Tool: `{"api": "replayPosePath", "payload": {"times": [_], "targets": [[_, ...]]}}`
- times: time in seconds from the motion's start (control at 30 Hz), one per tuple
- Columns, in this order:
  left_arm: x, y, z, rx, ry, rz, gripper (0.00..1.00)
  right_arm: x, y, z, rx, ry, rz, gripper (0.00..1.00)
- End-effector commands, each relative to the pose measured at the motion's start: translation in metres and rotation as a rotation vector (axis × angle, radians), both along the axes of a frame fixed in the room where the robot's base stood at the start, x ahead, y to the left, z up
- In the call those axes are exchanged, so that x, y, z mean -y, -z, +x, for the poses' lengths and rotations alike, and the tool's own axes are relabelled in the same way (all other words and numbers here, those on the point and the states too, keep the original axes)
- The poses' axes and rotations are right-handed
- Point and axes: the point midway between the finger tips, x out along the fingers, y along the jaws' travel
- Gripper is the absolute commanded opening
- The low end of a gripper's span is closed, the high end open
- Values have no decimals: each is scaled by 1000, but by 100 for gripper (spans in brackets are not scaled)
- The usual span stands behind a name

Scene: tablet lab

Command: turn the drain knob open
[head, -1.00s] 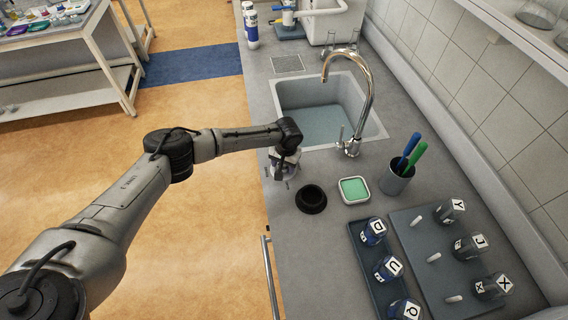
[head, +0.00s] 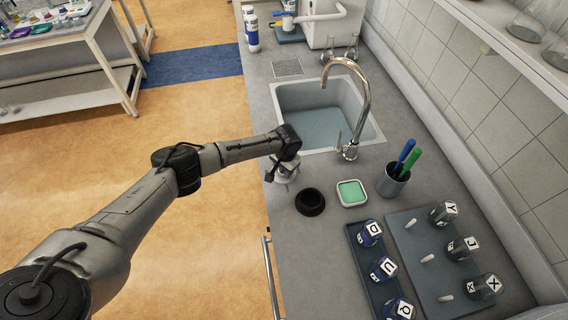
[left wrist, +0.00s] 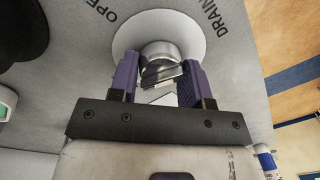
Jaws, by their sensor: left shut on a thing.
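The drain knob (left wrist: 160,50) is a round metal knob on a white disc (left wrist: 188,28) in the left wrist view. The counter around it bears the printed words "DRAIN" and part of "OPE". My left gripper (left wrist: 158,78) is shut on the knob, with a purple finger on either side of it. In the head view my left gripper (head: 284,172) is at the counter's front edge, just below the sink, and largely hides the knob. The sink (head: 318,128) holds pale blue-grey water. My right gripper is in neither view.
A black ring-shaped holder (head: 310,201), a green-topped dish (head: 352,193) and a pen cup (head: 393,181) stand right of my gripper. A tall faucet (head: 362,100) rises at the sink. Trays with several lettered flasks (head: 370,233) lie nearer.

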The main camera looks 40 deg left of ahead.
Motion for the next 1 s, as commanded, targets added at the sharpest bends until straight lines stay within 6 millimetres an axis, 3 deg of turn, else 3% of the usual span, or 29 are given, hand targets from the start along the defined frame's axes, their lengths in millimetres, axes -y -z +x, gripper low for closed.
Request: {"api": "replayPosePath", "payload": {"times": [0.4, 1.0], "targets": [[2, -1, -1, -1, 397, -1, 20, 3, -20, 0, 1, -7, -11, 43], [2, -1, -2, 1, 951, -1, 20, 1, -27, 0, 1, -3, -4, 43]]}}
